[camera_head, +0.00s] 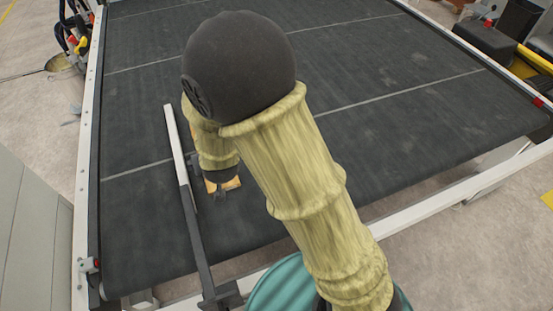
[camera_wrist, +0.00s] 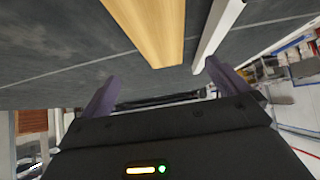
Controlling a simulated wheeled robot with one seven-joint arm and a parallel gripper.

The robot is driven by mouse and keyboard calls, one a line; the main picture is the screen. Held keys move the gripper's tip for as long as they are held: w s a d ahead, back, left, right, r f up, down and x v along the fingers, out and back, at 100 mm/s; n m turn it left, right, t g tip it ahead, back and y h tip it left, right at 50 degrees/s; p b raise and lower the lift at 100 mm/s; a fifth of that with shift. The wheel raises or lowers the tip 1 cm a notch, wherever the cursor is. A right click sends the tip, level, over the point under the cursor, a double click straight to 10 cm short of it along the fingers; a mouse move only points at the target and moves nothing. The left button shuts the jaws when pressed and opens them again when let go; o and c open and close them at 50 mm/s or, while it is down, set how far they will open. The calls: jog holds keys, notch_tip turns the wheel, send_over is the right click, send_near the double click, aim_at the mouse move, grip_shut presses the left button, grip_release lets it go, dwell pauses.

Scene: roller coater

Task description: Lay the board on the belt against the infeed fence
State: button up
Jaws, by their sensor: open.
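The board (camera_wrist: 152,30) is a pale wooden plank lying on the dark belt (camera_wrist: 60,35) in the wrist view. Beside it runs the pale infeed fence (camera_wrist: 217,32). A narrow dark strip shows between board and fence, wider toward the top of the picture. My gripper (camera_wrist: 160,76) is open and empty, its fingers apart near the board's end. In the head view my gripper (camera_head: 222,190) is low over the belt (camera_head: 390,70), just right of the fence (camera_head: 186,190). Small orange-tan patches show around it; my arm hides most of the board there.
A white frame rail (camera_head: 86,170) borders the belt's left side, and another rail (camera_head: 440,205) crosses at the near right. The belt right of my arm is clear. A grey cabinet (camera_head: 30,230) stands at the left. A teal round thing (camera_head: 285,290) is below my arm.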

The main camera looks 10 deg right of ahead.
jog(key=s+d+r+m+g, duration=0.1)
jog(key=s+d, duration=0.3)
jog(key=d, duration=0.4)
jog(key=s+d+r+m+g+h, duration=0.1)
jog(key=s+d+r+g, duration=0.1)
jog(key=d, duration=0.6)
jog(key=s+d+r+m+g+h, duration=0.1)
jog(key=s+d+r+g, duration=0.1)
jog(key=s+d, duration=0.5)
jog(key=shift+d+r+g, duration=0.3)
jog(key=shift+d+g, duration=0.2)
jog(key=shift+d, duration=0.4)
